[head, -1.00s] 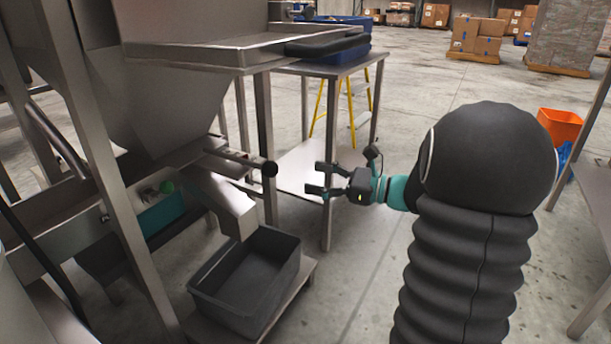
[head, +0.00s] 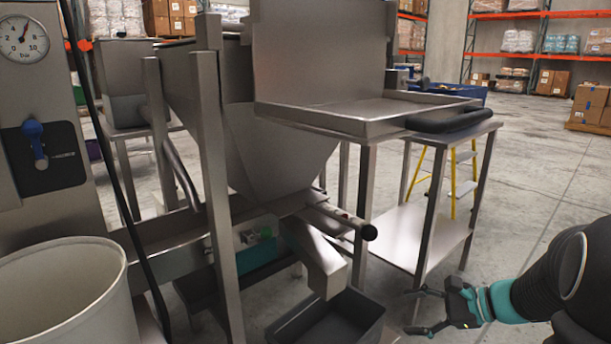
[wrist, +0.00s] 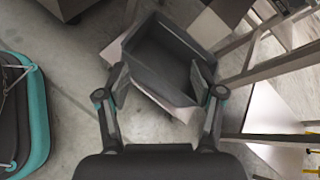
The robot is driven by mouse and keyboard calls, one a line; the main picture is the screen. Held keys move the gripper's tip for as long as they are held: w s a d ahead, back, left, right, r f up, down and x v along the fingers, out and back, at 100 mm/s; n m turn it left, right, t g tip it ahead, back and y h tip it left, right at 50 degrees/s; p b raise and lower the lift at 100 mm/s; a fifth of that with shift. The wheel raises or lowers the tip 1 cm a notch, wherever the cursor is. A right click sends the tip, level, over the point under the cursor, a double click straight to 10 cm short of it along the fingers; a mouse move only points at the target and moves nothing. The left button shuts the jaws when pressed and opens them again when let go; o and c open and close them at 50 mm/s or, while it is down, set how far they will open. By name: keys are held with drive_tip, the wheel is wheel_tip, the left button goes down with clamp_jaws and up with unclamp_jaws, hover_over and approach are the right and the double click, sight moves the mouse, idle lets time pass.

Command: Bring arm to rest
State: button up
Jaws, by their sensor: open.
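My gripper (head: 428,312) shows at the lower right of the head view, at the end of my dark arm with its teal band. Its two fingers are spread apart with nothing between them. In the wrist view my gripper (wrist: 160,97) is also open, and a grey bin (wrist: 150,50) lies beyond its fingertips. In the head view that grey bin (head: 365,310) stands under the metal chute, to the left of my gripper and apart from it.
A metal weigher with a hopper (head: 275,150) and a chute (head: 325,265) stands left of my arm. A steel table (head: 400,235) is behind my gripper. A white barrel (head: 60,300) stands at lower left. Open concrete floor (head: 540,170) lies at right.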

drive_tip(key=s+a+r+n+g+h+p, duration=0.1)
drive_tip(key=s+r+n+g+h+p, duration=0.1)
drive_tip(key=s+n+h, duration=0.35)
drive_tip(key=s+a+r+n+g+h+p, duration=0.1)
drive_tip(key=s+a+n+g+h+p, duration=0.15)
drive_tip(key=s+n, duration=0.45)
drive_tip(key=s+a+r+n+t+h+p, duration=0.2)
drive_tip(key=s+a+r+n+t+p, duration=0.2)
drive_tip(key=s+r, duration=0.3)
wheel_tip(320, 180, up, 5)
drive_tip(key=shift+f+n+h, duration=0.1)
drive_tip(key=shift+n+h, duration=0.2)
drive_tip(key=shift+n, duration=0.45)
